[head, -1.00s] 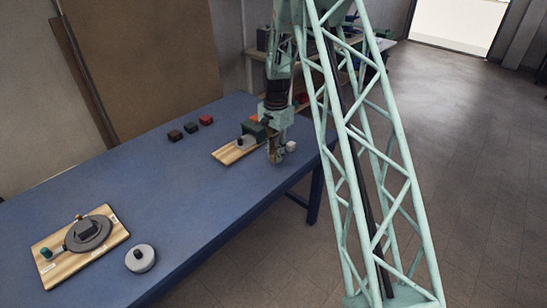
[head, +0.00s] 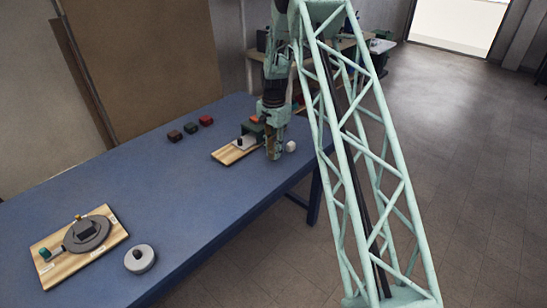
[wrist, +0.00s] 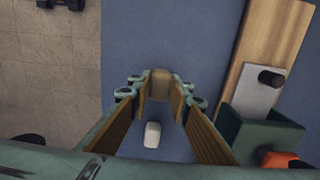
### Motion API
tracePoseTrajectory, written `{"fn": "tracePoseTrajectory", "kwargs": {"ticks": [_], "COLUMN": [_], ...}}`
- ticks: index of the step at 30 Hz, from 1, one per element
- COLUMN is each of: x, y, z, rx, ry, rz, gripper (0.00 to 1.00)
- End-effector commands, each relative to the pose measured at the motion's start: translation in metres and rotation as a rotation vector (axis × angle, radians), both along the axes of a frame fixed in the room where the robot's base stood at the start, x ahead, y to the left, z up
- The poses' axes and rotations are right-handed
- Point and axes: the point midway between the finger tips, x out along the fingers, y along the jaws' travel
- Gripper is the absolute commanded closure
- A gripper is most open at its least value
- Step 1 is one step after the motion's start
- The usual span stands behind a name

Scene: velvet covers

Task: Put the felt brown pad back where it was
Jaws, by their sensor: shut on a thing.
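My gripper (head: 273,153) is low over the far right part of the blue table. In the wrist view its wooden-faced fingers (wrist: 161,96) are shut on a small tan-brown block (wrist: 160,82) at their tips. I cannot tell for sure whether this is the felt brown pad. In the head view the block is not clearly distinguishable. A dark brown pad (head: 175,135) lies at the table's back, beside a green pad (head: 190,128) and a red pad (head: 206,120). A whitish rounded piece (head: 291,146) stands just right of my gripper; it also shows in the wrist view (wrist: 152,135).
A wooden board (head: 226,156) with a grey plate and black knob is left of my gripper. A green box (wrist: 262,132) with an orange thing is close by. A dial board (head: 55,268) and round grey piece (head: 140,258) lie front left. Mid-table is clear.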

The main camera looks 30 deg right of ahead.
Motion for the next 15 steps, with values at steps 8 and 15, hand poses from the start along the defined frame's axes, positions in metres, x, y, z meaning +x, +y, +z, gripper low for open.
{"fn": "tracePoseTrajectory", "kwargs": {"ticks": [8,15], "x": [0.0,0.0], "y": [0.0,0.0], "z": [-0.025,-0.026], "rx": [0.0,0.0], "ry": [0.001,0.0], "rz": [0.0,0.0], "gripper": [0.92,0.92]}}
